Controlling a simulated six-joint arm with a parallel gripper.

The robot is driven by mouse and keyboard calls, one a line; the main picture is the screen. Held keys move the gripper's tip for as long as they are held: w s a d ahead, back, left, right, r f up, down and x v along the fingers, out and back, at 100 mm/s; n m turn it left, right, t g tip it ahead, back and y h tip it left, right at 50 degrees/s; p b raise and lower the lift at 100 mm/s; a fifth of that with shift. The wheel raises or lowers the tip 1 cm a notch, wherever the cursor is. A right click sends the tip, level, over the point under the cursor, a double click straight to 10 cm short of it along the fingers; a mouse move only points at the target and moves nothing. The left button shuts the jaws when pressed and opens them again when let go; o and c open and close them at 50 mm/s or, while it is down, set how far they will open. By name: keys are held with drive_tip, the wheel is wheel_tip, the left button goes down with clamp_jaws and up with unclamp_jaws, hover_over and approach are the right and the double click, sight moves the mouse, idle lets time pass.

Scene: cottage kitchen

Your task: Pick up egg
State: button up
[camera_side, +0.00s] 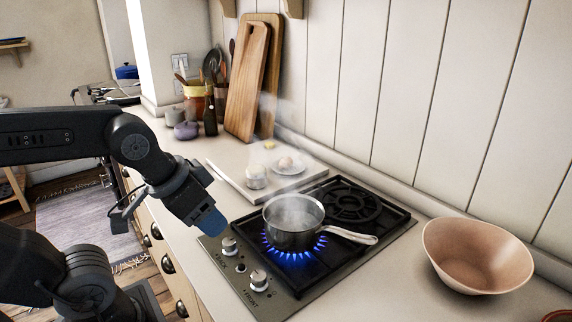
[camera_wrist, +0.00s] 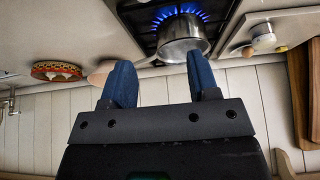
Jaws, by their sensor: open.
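A pale, rounded egg (camera_side: 285,162) appears to lie on a small white plate (camera_side: 300,168) on the light board behind the stove, seen through steam. A small white cup (camera_side: 256,183) stands to its left with a pale rounded top, perhaps another egg. In the wrist view a small pale rounded item (camera_wrist: 264,40) sits on the board at the upper right; I cannot tell which one it is. My gripper (camera_side: 208,222) has blue fingertips and hangs left of the pot, apart from the eggs. In the wrist view my gripper (camera_wrist: 158,58) is open and empty.
A steaming steel pot (camera_side: 292,232) stands on a lit blue flame on the black hob (camera_side: 352,203), its handle pointing right. A pink bowl (camera_side: 475,252) is at right. Cutting boards (camera_side: 247,85) lean on the wall. A yellow piece (camera_side: 269,146) lies behind the plate.

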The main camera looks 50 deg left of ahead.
drive_tip(key=w+a+r, duration=0.4)
drive_tip(key=w+r, duration=0.2)
drive_tip(key=w, duration=0.5)
drive_tip(key=n+g+y, duration=0.2)
drive_tip(key=n+g, duration=0.1)
hover_over(286, 159)
drive_tip(key=s+d, duration=0.3)
drive_tip(key=d, duration=0.1)
wheel_tip(286, 159, down, 7)
drive_tip(key=x, duration=0.3)
drive_tip(key=a+x, duration=0.1)
drive_tip(key=x, duration=0.5)
drive_tip(key=shift+w+a, duration=0.2)
drive_tip(key=shift+a, duration=0.1)
drive_tip(key=shift+s+x, duration=0.2)
drive_tip(key=shift+x, duration=2.55)
drive_tip(key=shift+c, duration=0.4)
drive_tip(key=c, duration=0.3)
